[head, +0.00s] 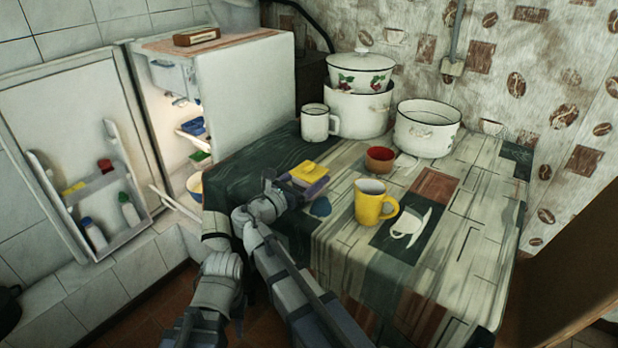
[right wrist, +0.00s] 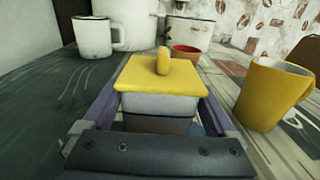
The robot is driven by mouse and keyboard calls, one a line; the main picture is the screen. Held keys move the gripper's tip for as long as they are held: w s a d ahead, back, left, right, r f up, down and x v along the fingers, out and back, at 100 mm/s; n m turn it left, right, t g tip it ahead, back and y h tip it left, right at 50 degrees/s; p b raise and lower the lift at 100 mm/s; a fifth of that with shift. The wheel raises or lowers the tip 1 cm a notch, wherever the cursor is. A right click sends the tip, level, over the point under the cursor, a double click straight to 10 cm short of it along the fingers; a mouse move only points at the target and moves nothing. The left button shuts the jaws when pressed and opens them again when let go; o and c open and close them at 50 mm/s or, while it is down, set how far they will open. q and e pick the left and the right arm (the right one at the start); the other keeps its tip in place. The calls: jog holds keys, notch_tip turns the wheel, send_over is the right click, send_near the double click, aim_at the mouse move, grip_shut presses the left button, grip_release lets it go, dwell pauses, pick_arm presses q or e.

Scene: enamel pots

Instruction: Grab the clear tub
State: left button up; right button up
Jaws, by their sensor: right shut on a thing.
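The clear tub (right wrist: 160,103) has a greyish see-through body and a yellow lid with a rounded yellow knob. In the head view the tub (head: 309,172) is on the left part of the table, its body partly hidden by my gripper. My right gripper (head: 290,184) is shut on the tub. In the right wrist view its purple fingers lie along the two sides of the tub. A second part of my arms shows lower left, but I cannot make out the left gripper's fingers.
A yellow mug (head: 371,204) stands right of the tub, with a red-brown bowl (head: 380,159) behind. A white mug (head: 316,124) and white enamel pots (head: 427,128) stand at the back. An open fridge (head: 240,90) is left.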

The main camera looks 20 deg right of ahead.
notch_tip(320, 180, up, 8)
jog(key=p, duration=0.7)
